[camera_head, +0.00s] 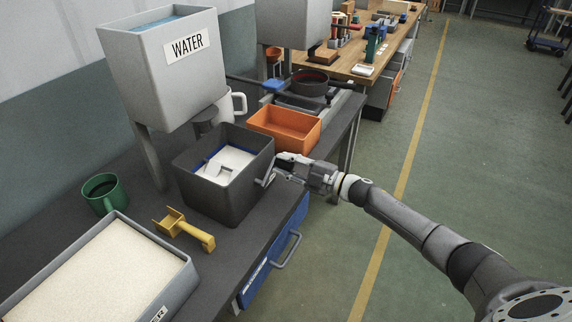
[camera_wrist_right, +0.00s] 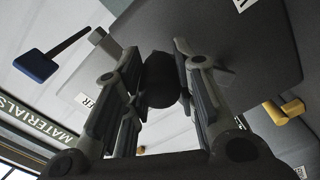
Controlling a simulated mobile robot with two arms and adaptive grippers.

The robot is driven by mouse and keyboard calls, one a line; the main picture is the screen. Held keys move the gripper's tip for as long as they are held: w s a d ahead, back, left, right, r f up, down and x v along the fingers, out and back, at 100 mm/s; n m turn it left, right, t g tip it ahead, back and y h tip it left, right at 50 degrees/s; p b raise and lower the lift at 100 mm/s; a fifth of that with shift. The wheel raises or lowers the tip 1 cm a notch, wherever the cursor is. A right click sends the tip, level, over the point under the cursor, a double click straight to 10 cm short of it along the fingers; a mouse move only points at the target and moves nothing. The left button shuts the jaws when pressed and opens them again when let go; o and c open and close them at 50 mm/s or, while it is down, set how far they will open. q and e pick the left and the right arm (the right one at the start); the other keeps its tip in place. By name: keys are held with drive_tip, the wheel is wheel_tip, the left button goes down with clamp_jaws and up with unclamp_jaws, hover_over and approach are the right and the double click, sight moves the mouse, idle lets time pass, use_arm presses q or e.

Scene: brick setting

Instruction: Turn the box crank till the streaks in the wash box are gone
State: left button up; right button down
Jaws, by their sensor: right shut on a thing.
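The dark grey wash box (camera_head: 249,194) stands open on the bench in the head view. Inside it lie a pale, whitish mass (camera_head: 236,157) and a light grey paddle-like piece, with a blue strip along the inner wall. I cannot make out separate streaks in the pale mass. The crank (camera_head: 267,179) is on the box's right side. My right gripper (camera_head: 282,168) comes in from the right and is shut on the crank's dark knob (camera_wrist_right: 160,80), which shows between the fingers in the right wrist view. The fingers partly hide the crank. My left gripper is out of view.
A grey WATER tank (camera_head: 160,80) stands above, behind the box. An orange bin (camera_head: 312,133) is close behind the gripper. A yellow scoop (camera_head: 190,230), a green mug (camera_head: 103,193) and a pale-filled tray (camera_head: 178,292) are at left.

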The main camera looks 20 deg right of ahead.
idle(0.3)
drive_tip(key=c, duration=1.1)
unclamp_jaws()
drive_tip(key=v, duration=1.2)
drive_tip(key=shift+f, duration=0.1)
